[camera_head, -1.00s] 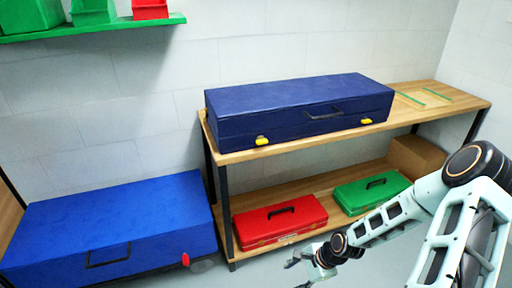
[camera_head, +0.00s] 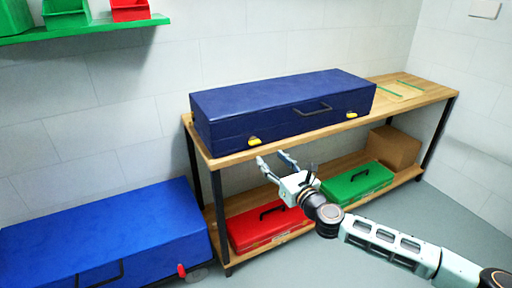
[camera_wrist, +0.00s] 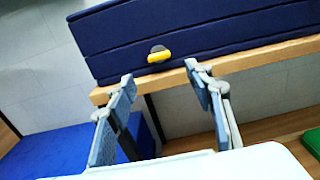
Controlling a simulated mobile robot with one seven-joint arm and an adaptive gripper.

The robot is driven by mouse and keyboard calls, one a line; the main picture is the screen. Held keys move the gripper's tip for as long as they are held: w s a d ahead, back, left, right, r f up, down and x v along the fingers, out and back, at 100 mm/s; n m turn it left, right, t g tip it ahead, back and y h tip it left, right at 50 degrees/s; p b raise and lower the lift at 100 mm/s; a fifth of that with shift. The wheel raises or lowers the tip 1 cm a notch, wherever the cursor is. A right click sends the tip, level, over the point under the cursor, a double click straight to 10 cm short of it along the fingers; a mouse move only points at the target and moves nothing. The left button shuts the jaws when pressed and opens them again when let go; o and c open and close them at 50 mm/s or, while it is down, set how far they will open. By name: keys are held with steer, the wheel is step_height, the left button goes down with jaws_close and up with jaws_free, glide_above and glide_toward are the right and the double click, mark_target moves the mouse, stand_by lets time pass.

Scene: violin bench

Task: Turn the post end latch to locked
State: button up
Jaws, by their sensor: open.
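A dark navy case (camera_head: 285,105) lies on the bench top, with two yellow latches on its front. The left latch (camera_head: 254,141) is near the case's left end and the right latch (camera_head: 352,115) is near the other end. Nothing shows which one is the post end. In the wrist view the left latch (camera_wrist: 159,56) lies roughly sideways, slightly tilted, below a grey plate. My gripper (camera_head: 271,158) is open and empty, in front of and just below the left latch. In the wrist view the gripper (camera_wrist: 159,74) has its fingers either side of the latch, apart from it.
The wooden bench top's front edge (camera_head: 300,138) runs just below the case. A red case (camera_head: 262,226), a green case (camera_head: 357,182) and a cardboard box (camera_head: 393,148) sit on the lower shelf. A larger blue case (camera_head: 100,235) with a red latch stands at left.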

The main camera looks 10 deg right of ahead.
mark_target(256, 144)
steer(key=b+x, duration=0.1)
steer(key=x, duration=0.8)
steer(key=shift+w+a+f, duration=0.1)
steer(key=shift+w+a, duration=0.05)
steer(key=shift+w, duration=0.1)
steer(key=c, duration=1.2)
steer(key=shift+o, duration=0.2)
